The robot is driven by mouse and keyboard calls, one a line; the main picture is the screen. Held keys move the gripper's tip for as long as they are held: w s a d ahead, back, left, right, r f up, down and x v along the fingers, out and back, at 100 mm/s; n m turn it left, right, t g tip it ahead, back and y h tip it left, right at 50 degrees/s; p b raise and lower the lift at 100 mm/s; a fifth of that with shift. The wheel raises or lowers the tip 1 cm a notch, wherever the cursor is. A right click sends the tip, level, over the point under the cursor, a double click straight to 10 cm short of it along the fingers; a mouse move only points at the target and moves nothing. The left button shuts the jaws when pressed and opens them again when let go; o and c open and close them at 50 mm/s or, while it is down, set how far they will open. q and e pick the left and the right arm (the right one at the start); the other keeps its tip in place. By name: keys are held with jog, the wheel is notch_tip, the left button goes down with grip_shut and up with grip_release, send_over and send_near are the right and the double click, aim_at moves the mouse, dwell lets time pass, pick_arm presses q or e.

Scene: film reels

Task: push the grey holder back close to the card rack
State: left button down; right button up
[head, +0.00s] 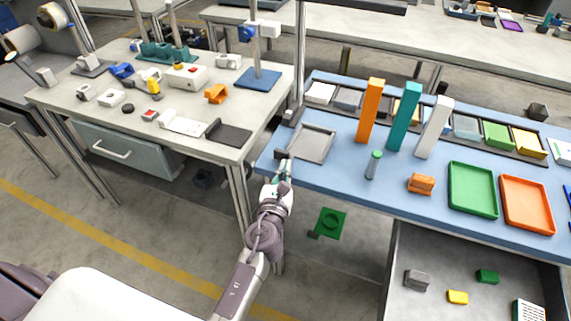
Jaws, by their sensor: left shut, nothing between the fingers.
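My left gripper (283,168) is shut and empty at the front left edge of the blue table, its fingers pointing toward the back. A small dark grey block (281,155) sits just beyond the fingertips; it may be the grey holder, and I cannot tell whether they touch. A flat grey tray (311,144) lies right beside this block. A long dark rack (466,137) with several coloured, card-like pieces runs along the back of the table; it looks like the card rack. Part of it is hidden behind tall blocks. My right gripper is not in view.
Tall orange (370,108), teal (404,117) and white (434,128) blocks stand before the rack. A grey-green cylinder (373,166) and an orange piece (421,184) stand nearer the front. A green tray (473,190) and an orange tray (527,205) lie right. An open drawer (440,255) is below.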

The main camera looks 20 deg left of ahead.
aim_at(288, 158)
pick_arm(q)
jog(key=shift+w+a, duration=0.1)
jog(key=shift+w, duration=0.4)
jog(key=w, duration=0.3)
jog(key=shift+a, duration=0.15)
jog(key=shift+w+f, duration=0.1)
